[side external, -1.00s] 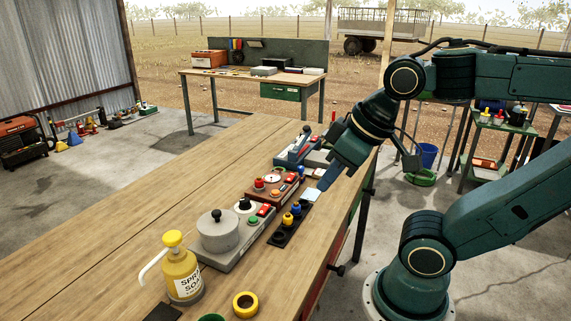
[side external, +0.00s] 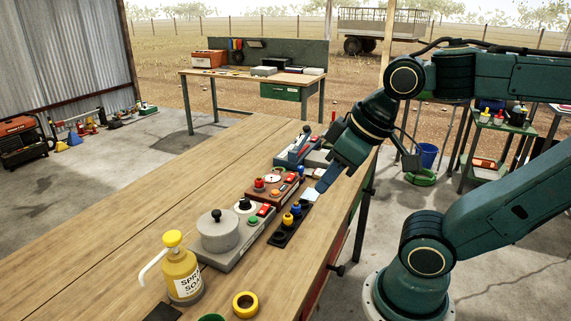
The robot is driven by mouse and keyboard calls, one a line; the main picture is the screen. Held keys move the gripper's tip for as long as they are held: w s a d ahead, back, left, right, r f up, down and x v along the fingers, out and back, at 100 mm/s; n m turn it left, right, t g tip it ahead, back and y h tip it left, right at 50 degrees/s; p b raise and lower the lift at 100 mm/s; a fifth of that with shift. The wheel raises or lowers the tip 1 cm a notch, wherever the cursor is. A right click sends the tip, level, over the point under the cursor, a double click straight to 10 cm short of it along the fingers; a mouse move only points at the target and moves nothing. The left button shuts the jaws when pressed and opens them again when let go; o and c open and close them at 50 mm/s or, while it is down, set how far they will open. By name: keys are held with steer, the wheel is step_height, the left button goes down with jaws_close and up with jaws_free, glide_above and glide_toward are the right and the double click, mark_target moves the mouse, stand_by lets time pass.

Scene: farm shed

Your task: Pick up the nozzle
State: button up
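Small yellow (side external: 288,219) and blue (side external: 297,209) nozzle-like pieces stand upright on a black strip (side external: 278,240) on the wooden bench. I cannot tell which piece the task means. My gripper (side external: 308,173) hangs above the bench, past the far end of the strip. Its two dark fingers are spread apart, with nothing clearly visible between them. The nearer finger is close to a small white piece (side external: 310,195) by the strip's far end. The space behind and under my gripper is partly hidden.
A yellow spray soap bottle (side external: 181,272) and a yellow tape roll (side external: 246,304) are nearer. The bench's left side (side external: 150,210) is clear.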

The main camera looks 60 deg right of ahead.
steer(key=o, duration=0.7)
steer(key=w+d+r+m+g, duration=0.1)
steer(key=w+d+r+m, duration=0.1)
steer(key=w+d+m, duration=0.45)
steer(key=w+d+r+m+g, duration=0.2)
steer(key=w+m, duration=0.2)
steer(key=w, duration=0.6)
steer(key=w+d+f+m+g, duration=0.1)
steer(key=w+d+f+m, duration=0.2)
steer(key=w+d, duration=0.1)
steer(key=w+d+f+m, duration=0.3)
steer(key=w+d+m, duration=0.1)
steer(key=d, duration=0.2)
steer(key=w+d+f+m+g, duration=0.1)
steer(key=w+d+f+m, duration=0.2)
steer(key=w+d+f, duration=0.1)
steer(key=shift+d+m+g, duration=0.25)
steer(key=shift+d+g, duration=0.05)
steer(key=shift+d, duration=0.4)
